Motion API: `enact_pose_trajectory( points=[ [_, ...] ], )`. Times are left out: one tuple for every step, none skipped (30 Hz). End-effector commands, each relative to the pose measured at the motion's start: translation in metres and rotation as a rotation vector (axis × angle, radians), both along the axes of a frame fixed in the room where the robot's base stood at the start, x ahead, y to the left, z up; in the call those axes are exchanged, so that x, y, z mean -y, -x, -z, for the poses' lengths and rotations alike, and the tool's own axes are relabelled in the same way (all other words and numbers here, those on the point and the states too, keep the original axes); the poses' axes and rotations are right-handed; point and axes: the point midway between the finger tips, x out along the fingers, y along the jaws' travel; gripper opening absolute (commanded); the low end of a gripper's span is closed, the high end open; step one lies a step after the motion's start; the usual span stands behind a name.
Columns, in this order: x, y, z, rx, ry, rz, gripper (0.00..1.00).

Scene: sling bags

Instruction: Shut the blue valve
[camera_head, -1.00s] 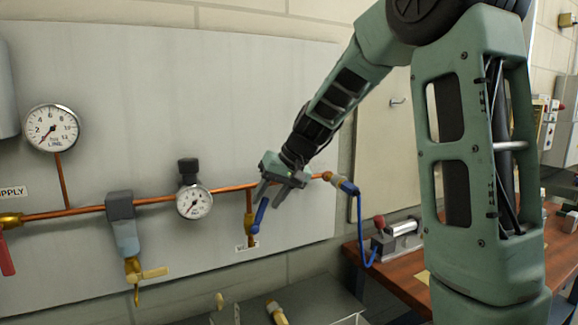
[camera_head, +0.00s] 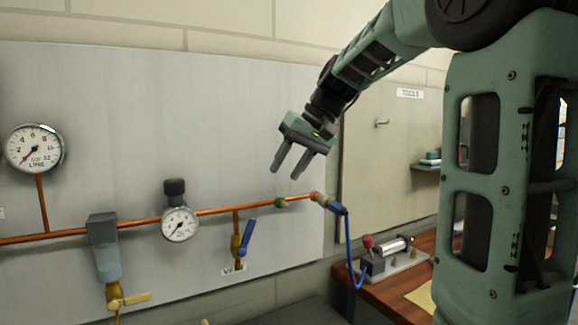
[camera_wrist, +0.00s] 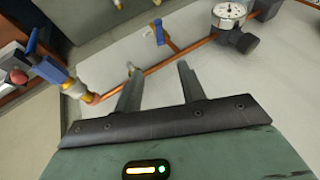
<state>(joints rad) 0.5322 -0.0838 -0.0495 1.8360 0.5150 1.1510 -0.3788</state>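The blue valve handle (camera_head: 247,239) is on a short brass-and-copper branch hanging below the horizontal copper pipe. It stands nearly upright, leaning slightly, beside the brass valve body (camera_head: 235,246). The handle also shows at the top of the wrist view (camera_wrist: 158,32). My gripper (camera_head: 284,173) is above and to the right of the valve in the head view, clear of the pipe. Its two fingers are spread with nothing between them, as the wrist view also shows (camera_wrist: 158,70).
The copper pipe (camera_head: 110,228) runs across a grey panel with a small gauge (camera_head: 180,223), a large gauge (camera_head: 35,148) and a filter unit (camera_head: 106,262). A blue hose (camera_head: 349,255) drops at right to a cylinder device (camera_head: 390,255) on the wooden bench.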

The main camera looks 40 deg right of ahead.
Motion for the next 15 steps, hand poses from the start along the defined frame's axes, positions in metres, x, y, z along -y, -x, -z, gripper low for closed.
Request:
enact_pose_trajectory(
  points=[
    [0.000,0.000,0.000,0.000,0.000,0.000,0.40],
    [0.000,0.000,0.000,0.000,0.000,0.000,0.40],
    [0.000,0.000,0.000,0.000,0.000,0.000,0.40],
    [0.000,0.000,0.000,0.000,0.000,-0.001,0.32],
    [0.000,-0.001,0.000,-0.002,0.002,-0.004,0.23],
    [-0.001,-0.002,-0.001,-0.006,0.009,-0.017,0.12],
    [-0.002,-0.004,-0.001,-0.015,0.017,-0.033,0.04],
    [-0.003,-0.006,-0.001,-0.025,0.030,-0.058,0.00],
    [-0.006,-0.011,-0.001,-0.045,0.056,-0.106,0.00],
    [-0.009,-0.015,-0.001,-0.065,0.079,-0.153,0.00],
    [-0.013,-0.019,0.000,-0.087,0.108,-0.209,0.00],
    [-0.018,-0.027,0.001,-0.121,0.156,-0.299,0.00],
    [-0.022,-0.032,0.002,-0.149,0.195,-0.376,0.00],
    [-0.028,-0.038,0.004,-0.179,0.237,-0.459,0.00],
    [-0.035,-0.046,0.007,-0.218,0.296,-0.576,0.00]
  ],
)
